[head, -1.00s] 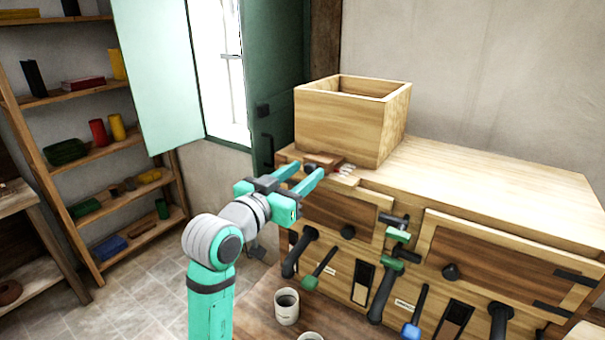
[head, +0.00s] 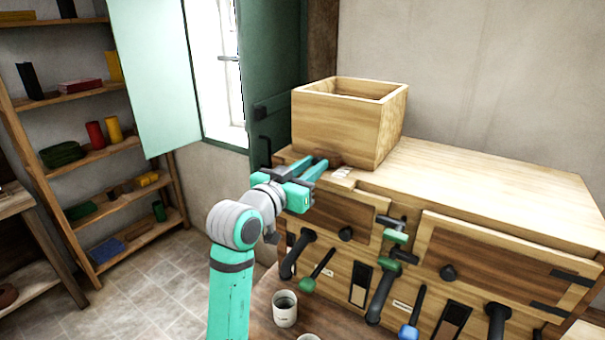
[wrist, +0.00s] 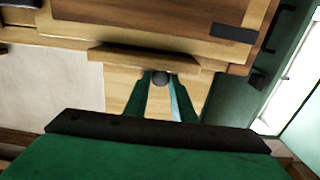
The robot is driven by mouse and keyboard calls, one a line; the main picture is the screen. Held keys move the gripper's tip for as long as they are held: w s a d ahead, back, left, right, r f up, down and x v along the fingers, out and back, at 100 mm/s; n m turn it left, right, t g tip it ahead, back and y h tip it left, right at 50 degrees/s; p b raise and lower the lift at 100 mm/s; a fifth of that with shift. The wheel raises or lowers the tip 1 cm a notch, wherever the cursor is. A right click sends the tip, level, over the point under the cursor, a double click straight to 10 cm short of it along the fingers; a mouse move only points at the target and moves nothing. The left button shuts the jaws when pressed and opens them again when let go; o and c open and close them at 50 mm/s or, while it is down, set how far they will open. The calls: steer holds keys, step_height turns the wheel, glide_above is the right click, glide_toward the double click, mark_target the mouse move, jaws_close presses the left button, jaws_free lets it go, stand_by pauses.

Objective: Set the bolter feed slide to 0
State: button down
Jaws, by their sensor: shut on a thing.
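The bolter feed slide looks to be the brown wooden piece (head: 333,157) at the foot of the wooden hopper box (head: 338,125), on the cabinet's left end. In the wrist view its board (wrist: 130,58) carries a small dark round knob (wrist: 160,80). My gripper (head: 318,162) reaches in from the left in the head view. Its two fingers are shut on the knob, one on each side, as the wrist view shows. A pale scale strip (head: 341,173) lies beside the slide; its marks are too small to read. The fingers partly hide the slide.
The cabinet front below carries several levers, including a green-tipped one (head: 318,270) and a blue-tipped one (head: 410,325), and dark knobs. A white cup (head: 285,308) stands below. An open green shutter (head: 152,80) and a shelf rack (head: 90,150) are at left.

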steer(key=shift+w+d, duration=0.3)
steer(key=shift+w, duration=0.25)
steer(key=c, duration=1.5)
jaws_free()
steer(key=shift+w+d, duration=0.1)
steer(key=shift+c, duration=0.2)
steer(key=v, duration=1.1)
steer(key=shift+f, duration=0.15)
